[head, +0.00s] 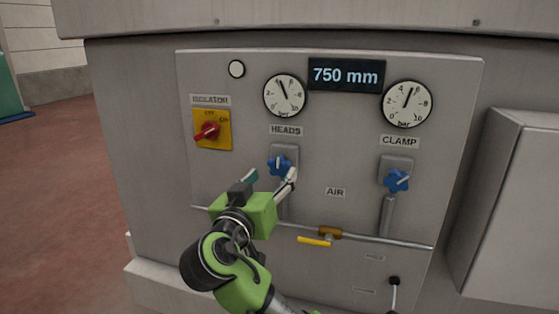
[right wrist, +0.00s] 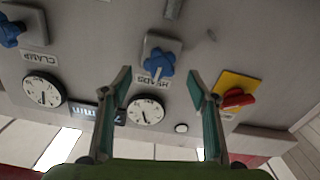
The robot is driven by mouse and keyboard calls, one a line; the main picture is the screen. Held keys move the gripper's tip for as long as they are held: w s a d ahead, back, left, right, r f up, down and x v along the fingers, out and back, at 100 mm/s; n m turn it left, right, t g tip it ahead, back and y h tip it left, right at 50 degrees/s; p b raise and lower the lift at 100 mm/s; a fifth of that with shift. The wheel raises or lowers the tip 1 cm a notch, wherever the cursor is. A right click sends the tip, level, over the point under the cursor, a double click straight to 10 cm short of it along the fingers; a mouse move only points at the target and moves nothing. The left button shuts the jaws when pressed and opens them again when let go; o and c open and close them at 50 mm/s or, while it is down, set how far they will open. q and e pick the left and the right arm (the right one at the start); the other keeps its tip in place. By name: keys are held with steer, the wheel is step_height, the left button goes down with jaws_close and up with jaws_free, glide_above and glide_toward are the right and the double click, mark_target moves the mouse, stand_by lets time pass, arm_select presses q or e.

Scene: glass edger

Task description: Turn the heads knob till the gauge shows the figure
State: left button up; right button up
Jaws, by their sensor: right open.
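The blue heads knob (head: 279,165) sits on a grey plate under the HEADS label. Its pressure gauge (head: 284,96) above has its needle pointing up and slightly left. My right gripper (head: 271,178) is open just in front of the heads knob, with one finger to each side and lower. In the right wrist view the knob (right wrist: 159,63) appears, upside down, between and just beyond the open fingertips (right wrist: 160,82); I cannot tell whether they touch it. The wrist view also shows the heads gauge (right wrist: 146,110). My left gripper is not in view.
A display (head: 346,74) reads 750 mm. To the right are the clamp gauge (head: 407,103) and blue clamp knob (head: 397,181). A red isolator switch (head: 207,131) is at left. A yellow-handled air valve (head: 315,240) and pipe run below. A box (head: 510,200) juts out at right.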

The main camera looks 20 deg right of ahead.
mark_target(278, 168)
steer(key=p+x, duration=0.1)
steer(key=x, duration=0.3)
steer(key=shift+w+d+r, duration=0.1)
steer(key=shift+w+d, duration=0.15)
steer(key=shift+w, duration=0.05)
steer(key=shift+w+d+p, duration=0.3)
steer(key=shift+w, duration=0.2)
steer(key=shift+w+d, duration=0.1)
steer(key=shift+c, duration=0.7)
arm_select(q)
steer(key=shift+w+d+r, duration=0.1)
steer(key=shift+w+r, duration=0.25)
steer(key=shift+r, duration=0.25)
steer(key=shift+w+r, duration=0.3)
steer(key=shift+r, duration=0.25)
arm_select(e)
steer(key=c, duration=1)
